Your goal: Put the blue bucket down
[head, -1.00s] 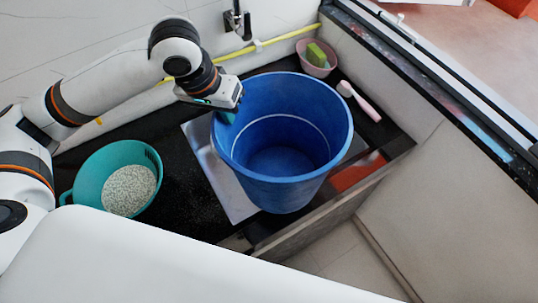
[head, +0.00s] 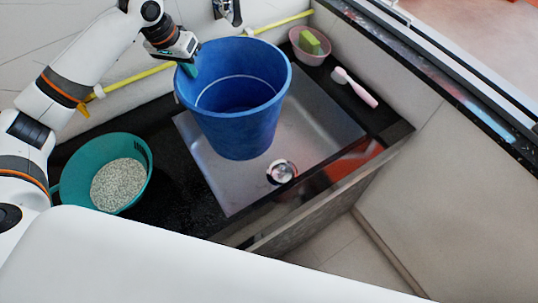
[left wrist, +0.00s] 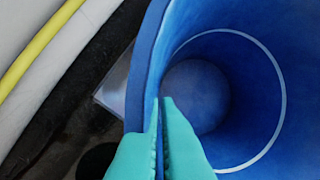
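The blue bucket (head: 240,122) is upright and empty in the head view, over the back-left part of the steel sink (head: 318,118). Whether its base touches the sink or hangs above it I cannot tell for sure. My left gripper (head: 190,68) is shut on the bucket's left rim. In the left wrist view its two teal fingers (left wrist: 161,140) pinch the bucket wall (left wrist: 240,70), one outside and one inside. My right gripper is not in view.
A teal basin (head: 75,180) with pale grains (head: 119,185) stands on the black counter at left. A pink bowl (head: 297,50) with a green sponge (head: 310,42) and a pink-handled brush (head: 355,88) lie at the back right. A faucet (head: 228,10) is behind the bucket. The sink's drain (head: 281,172) is uncovered.

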